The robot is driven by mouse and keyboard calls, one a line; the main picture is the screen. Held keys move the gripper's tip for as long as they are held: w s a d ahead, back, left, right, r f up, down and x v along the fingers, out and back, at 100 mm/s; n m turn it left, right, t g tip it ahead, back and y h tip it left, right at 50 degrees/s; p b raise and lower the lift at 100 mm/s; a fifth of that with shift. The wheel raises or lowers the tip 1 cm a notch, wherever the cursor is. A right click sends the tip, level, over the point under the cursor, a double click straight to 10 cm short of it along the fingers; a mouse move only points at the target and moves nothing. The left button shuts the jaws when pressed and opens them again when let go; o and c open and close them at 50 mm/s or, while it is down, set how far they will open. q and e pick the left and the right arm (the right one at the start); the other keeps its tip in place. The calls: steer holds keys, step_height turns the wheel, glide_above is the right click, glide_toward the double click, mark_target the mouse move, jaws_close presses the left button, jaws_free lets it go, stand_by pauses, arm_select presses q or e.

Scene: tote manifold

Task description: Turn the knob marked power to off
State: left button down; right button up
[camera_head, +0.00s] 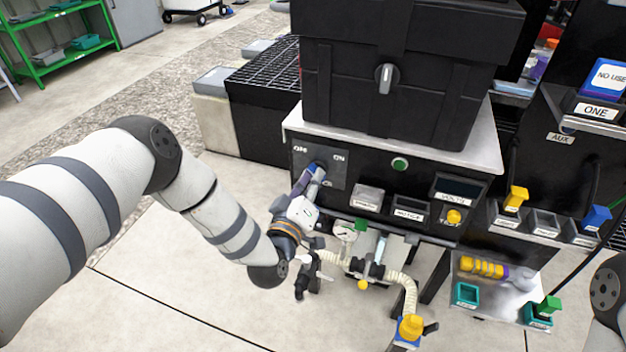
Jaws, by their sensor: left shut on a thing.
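I cannot make out a power label. My right arm shows only at the lower right edge; its gripper is out of view.
A large black case with a grey knob (385,79) stands on the machine top. A green button (399,164) and labelled bins (409,211) are right of the plate. Hoses and a gauge (344,231) hang below, close to my left wrist. Open floor lies left.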

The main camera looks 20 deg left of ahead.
arm_select(q)
steer(key=c, duration=1.6)
jaws_free()
steer(key=s, duration=1.2)
steer(key=shift+a, duration=0.2)
steer(key=shift+s+d+f, duration=0.1)
